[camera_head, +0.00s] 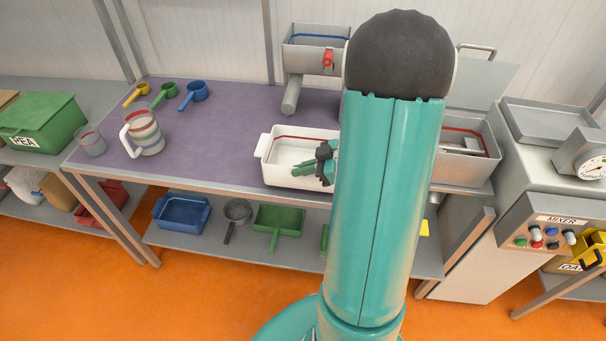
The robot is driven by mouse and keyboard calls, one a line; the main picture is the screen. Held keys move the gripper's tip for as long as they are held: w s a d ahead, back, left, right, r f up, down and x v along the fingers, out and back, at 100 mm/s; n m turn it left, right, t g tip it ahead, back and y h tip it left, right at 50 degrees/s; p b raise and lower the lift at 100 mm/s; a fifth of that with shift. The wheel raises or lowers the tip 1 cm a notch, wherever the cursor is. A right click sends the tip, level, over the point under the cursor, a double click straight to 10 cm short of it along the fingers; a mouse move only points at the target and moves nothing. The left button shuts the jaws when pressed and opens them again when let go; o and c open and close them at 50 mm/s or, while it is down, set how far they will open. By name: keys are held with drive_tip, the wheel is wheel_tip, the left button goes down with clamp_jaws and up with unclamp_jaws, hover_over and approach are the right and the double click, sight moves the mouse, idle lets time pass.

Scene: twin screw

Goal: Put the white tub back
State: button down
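The white tub (283,178) stands upright on the purple work surface, near its front edge. It is open at the top, with a red line around its inside and a small handle at its left end. Its right end is hidden behind my arm. My gripper (303,169) is at the tub's right part, its green fingers pointing left and showing over or inside the tub. I cannot tell whether the fingers touch it or how far apart they are.
A metal hopper with a red tap and a tube (313,60) stands behind the tub. A measuring jug (144,135) and several coloured scoops (195,93) are at the left. A metal bin (463,165) is at the right, near the mixer (545,240).

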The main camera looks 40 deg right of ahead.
drive_tip(key=shift+f, duration=1.1)
drive_tip(key=shift+s, duration=0.1)
drive_tip(key=shift+f, duration=0.15)
drive_tip(key=c, duration=1.7)
unclamp_jaws()
